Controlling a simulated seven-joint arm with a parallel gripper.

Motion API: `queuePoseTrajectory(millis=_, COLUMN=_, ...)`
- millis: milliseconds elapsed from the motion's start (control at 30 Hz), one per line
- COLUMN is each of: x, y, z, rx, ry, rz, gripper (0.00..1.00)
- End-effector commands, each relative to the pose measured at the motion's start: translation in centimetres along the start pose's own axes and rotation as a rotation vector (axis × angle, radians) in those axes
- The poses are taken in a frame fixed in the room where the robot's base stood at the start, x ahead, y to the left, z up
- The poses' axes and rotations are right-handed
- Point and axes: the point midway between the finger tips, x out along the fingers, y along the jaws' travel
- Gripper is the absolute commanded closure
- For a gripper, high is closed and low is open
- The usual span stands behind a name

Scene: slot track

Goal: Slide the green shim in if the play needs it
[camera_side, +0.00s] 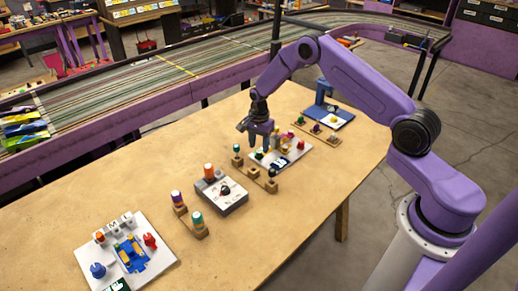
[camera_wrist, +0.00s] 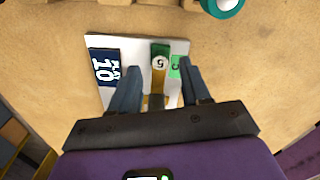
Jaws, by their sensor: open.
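In the wrist view a white board (camera_wrist: 182,44) carries a dark blue label reading PLAY 10 (camera_wrist: 105,68). A green piece, apparently the green shim (camera_wrist: 160,48), lies on the board with a white disc marked 5 on it. A tan strip runs below it toward my gripper. My gripper (camera_wrist: 160,73) is open, its two dark blue fingers apart on either side of the green piece, and it holds nothing. In the side view my gripper (camera_side: 259,143) points down over the left part of the white board (camera_side: 303,157); whether the fingers touch anything cannot be told.
A wooden peg rack (camera_side: 254,173) stands close in front of the board. A grey dial box (camera_side: 222,196), a second rack (camera_side: 190,218) and a board with blue parts (camera_side: 127,255) stand nearer left. A blue fixture (camera_side: 327,108) is behind.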

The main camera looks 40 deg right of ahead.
Motion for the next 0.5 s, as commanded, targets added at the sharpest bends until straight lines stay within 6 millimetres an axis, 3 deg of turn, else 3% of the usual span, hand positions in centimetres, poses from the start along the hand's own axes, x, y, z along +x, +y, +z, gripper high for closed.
queuePoseTrajectory(millis=200, x=2.0, y=-0.1, z=0.0, rx=-0.001, ry=0.0, rz=-0.001, gripper=0.53)
queuePoseTrajectory(millis=500, x=2.5, y=-0.1, z=0.0, rx=-0.001, ry=0.0, rz=-0.001, gripper=0.53)
